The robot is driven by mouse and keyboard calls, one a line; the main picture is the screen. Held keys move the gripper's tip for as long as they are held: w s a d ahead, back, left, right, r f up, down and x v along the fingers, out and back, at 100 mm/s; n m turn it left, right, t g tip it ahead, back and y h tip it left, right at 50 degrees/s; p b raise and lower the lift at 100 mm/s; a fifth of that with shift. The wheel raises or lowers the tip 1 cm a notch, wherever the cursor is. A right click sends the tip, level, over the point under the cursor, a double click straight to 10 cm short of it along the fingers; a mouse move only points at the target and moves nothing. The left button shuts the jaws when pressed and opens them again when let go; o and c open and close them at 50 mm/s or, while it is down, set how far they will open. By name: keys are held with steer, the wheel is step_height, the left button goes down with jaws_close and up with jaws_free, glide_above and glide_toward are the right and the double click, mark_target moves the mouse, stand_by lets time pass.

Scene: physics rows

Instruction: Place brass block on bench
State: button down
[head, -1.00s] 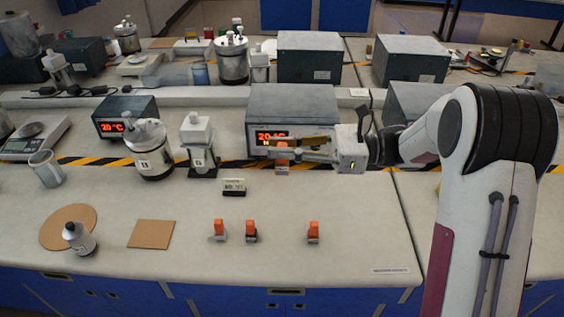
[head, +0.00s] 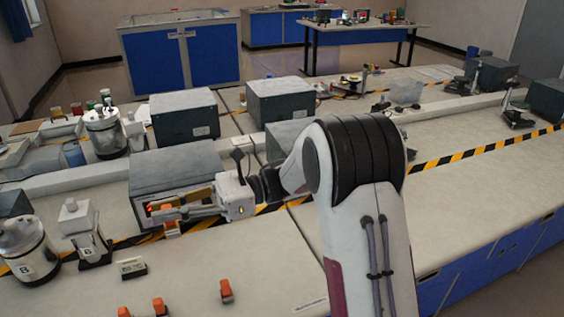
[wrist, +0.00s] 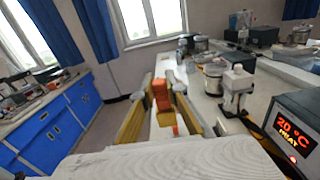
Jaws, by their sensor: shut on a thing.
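My gripper (head: 180,211) is shut on a small block with an orange top, the held block (head: 172,230), in front of the grey heater box. In the wrist view the held block (wrist: 161,95) sits between the two yellow-brown fingers (wrist: 160,105), with a brassy lower part. Its underside is hidden, and I cannot tell its exact height above the bench (head: 200,262). More orange-topped blocks (head: 226,291) stand on the bench toward the front; their metal is hard to tell.
The heater box (head: 180,172) with a red display is close behind my gripper. Striped tape (head: 225,218) crosses the bench. Bench surface is clear in front of my gripper.

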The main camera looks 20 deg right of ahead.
steer(key=shift+w+d, duration=0.25)
steer(key=shift+d, duration=0.35)
steer(key=w+d+f+m+t+h, duration=0.3)
steer(key=d+f+m+t, duration=0.1)
steer(key=d, duration=1.1)
steer(key=w+d+f+m+t+h, duration=0.3)
steer(key=d+f+t, duration=0.4)
steer(key=d, duration=0.8)
steer(key=w+d+f+m+t+h, duration=0.3)
steer(key=d+f+m+t+h, duration=0.2)
steer(key=d, duration=1)
steer(key=shift+f+m+t, duration=0.3)
steer(key=shift+f+m, duration=0.5)
steer(key=shift+f, duration=0.05)
steer(key=shift+a, duration=0.1)
step_height(320, 180, down, 6)
steer(key=shift+f, duration=0.25)
steer(key=shift+f, duration=1.75)
